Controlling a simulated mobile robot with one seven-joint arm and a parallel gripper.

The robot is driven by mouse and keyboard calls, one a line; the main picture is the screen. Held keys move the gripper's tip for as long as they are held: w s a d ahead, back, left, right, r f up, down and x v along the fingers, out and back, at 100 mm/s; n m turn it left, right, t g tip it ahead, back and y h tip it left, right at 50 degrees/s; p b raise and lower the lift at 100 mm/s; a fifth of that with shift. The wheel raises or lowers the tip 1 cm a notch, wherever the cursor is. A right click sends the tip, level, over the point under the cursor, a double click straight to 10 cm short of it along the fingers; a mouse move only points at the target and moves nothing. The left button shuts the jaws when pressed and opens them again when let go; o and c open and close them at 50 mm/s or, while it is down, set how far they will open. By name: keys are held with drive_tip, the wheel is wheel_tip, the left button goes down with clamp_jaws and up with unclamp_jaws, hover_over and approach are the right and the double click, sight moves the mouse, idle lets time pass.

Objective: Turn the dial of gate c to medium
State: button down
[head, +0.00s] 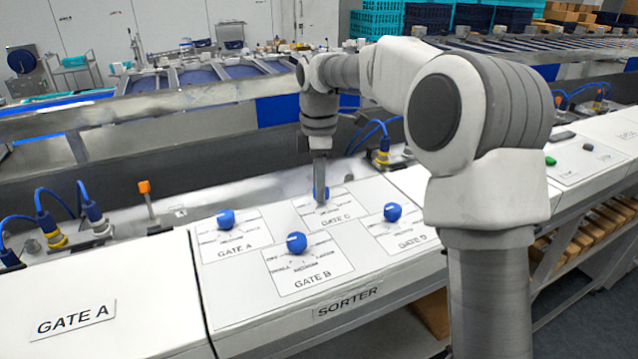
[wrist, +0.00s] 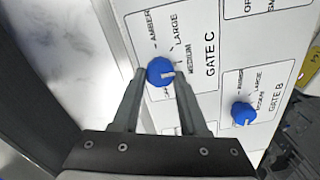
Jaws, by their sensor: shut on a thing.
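The blue dial of gate C (wrist: 158,68) sits between my gripper's two fingertips (wrist: 160,74), one on each side of it, and my gripper is shut on it. Its white pointer mark faces right in the wrist view, roughly toward the MEDIUM label (wrist: 190,58); the right finger partly covers that side, so the exact setting is hard to tell. AMBER and LARGE show above the dial; the label below it is partly hidden. In the head view my gripper (head: 320,184) points down onto the gate C plate (head: 345,205), covering most of the dial.
Blue dials of gate A (head: 226,219), gate B (head: 296,242) and gate D (head: 392,212) stand close around on the white sorter panel (head: 230,310). An orange-topped post (head: 145,187) and blue-cabled sensors (head: 95,212) stand left. A metal rail runs behind the panel.

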idle(0.3)
drive_tip(key=shift+c, duration=2.2)
unclamp_jaws()
wheel_tip(320, 180, up, 18)
drive_tip(key=shift+f, duration=0.25)
drive_tip(key=shift+s, duration=0.1)
